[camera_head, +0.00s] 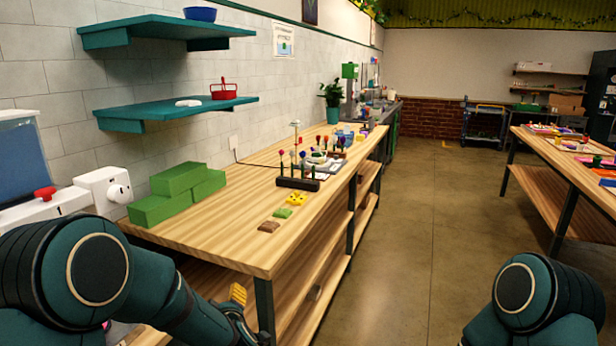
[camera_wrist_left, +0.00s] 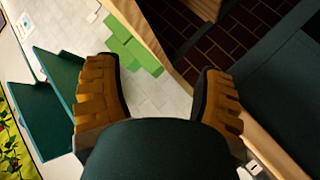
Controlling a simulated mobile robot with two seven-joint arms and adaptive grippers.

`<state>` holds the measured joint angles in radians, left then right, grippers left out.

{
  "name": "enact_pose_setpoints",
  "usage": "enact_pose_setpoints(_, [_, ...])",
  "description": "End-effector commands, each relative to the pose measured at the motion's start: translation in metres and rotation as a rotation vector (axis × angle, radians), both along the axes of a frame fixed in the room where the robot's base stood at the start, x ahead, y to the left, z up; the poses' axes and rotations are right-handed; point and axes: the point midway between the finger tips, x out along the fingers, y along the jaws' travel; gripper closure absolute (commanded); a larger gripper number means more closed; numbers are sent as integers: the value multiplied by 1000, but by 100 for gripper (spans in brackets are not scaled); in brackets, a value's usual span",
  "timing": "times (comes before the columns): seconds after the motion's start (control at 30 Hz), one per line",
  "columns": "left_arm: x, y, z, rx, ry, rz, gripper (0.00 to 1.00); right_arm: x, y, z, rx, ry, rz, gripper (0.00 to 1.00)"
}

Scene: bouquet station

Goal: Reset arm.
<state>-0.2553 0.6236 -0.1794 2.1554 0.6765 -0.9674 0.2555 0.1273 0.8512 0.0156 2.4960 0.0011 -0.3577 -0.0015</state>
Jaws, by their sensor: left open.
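My left arm comes in at the lower left of the head view. Part of its gripper (camera_head: 238,296) shows low beside the front corner of the wooden workbench (camera_head: 225,235), apart from the bench top. In the left wrist view the two orange-padded fingers of my left gripper (camera_wrist_left: 160,90) are wide apart with nothing between them. My right arm shows only as a dark rounded joint at the lower right of the head view, and its gripper is out of the picture.
Green blocks (camera_head: 178,192) sit at the bench's near left. A dark flower holder (camera_head: 298,184) with several flowers stands farther back. Small yellow (camera_head: 296,199), green (camera_head: 282,213) and brown (camera_head: 269,226) pieces lie near the front edge. Open floor (camera_head: 420,240) separates the bench from another table (camera_head: 570,165).

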Motion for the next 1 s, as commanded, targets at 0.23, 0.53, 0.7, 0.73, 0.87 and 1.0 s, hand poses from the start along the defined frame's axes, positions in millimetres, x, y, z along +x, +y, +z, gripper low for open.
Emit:
enact_pose_setpoints(0.23, [-92,-44,-142,17,465,-432,30,0,0,0,0,0,0,53])
enact_pose_setpoints(0.53, [-232,-89,-217,-54,841,-902,30,0,0,0,0,0,0,53])
enact_pose_setpoints(0.7, [-264,-98,-224,-77,907,-1013,30,0,0,0,0,0,0,53])
enact_pose_setpoints(0.73, [-266,-98,-224,-78,911,-1020,30,0,0,0,0,0,0,53])
enact_pose_setpoints(0.87, [-266,-98,-224,-78,911,-1020,30,0,0,0,0,0,0,53])
enact_pose_setpoints(1.0, [-266,-98,-224,-78,911,-1020,30,0,0,0,0,0,0,53])
